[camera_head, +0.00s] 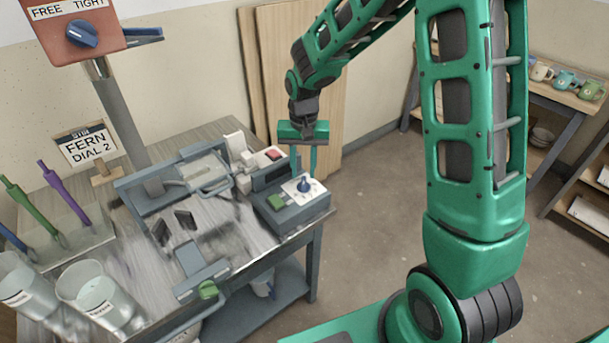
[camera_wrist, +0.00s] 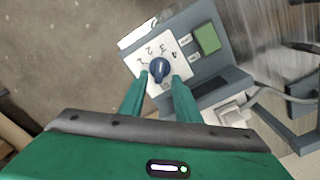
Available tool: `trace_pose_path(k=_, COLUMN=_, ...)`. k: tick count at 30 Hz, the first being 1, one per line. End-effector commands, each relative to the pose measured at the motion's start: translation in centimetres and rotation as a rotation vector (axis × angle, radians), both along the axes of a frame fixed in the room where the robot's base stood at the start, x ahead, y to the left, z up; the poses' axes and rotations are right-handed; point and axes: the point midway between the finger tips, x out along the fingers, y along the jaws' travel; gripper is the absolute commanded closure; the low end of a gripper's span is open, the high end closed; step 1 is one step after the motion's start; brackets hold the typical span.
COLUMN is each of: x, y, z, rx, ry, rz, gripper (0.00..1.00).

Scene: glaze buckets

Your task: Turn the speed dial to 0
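The speed dial is a dark blue knob (camera_head: 303,184) on a white numbered plate, on top of a grey control box (camera_head: 290,212). The wrist view shows the knob (camera_wrist: 159,68) with numbers around it; I cannot tell surely which number it points to. My green gripper (camera_head: 304,172) points down over the dial. In the wrist view my gripper (camera_wrist: 160,78) is open, with one fingertip on each side of the knob and small gaps showing. I cannot tell whether the fingertips are level with the knob or above it.
A green button (camera_head: 277,202) sits beside the dial; it also shows in the wrist view (camera_wrist: 207,39). A red switch (camera_head: 273,155) is behind. A "FERN DIAL 2" sign (camera_head: 88,146), clear buckets (camera_head: 98,297) and a red box with a blue knob (camera_head: 82,33) are at left.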

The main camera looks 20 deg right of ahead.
Motion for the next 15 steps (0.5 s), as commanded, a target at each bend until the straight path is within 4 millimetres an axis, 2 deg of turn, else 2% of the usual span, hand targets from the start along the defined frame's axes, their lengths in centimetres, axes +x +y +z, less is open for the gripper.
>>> trace_pose_path(k=3, x=-0.1, y=0.0, z=-1.6, rx=0.000, ry=0.003, rz=0.001, gripper=0.70)
trace_pose_path(k=6, x=-0.1, y=0.0, z=-2.3, rx=-0.001, ry=0.001, rz=0.001, gripper=0.70)
trace_pose_path(k=15, x=0.0, y=0.0, z=-2.9, rx=0.000, ry=-0.001, rz=0.001, gripper=0.70)
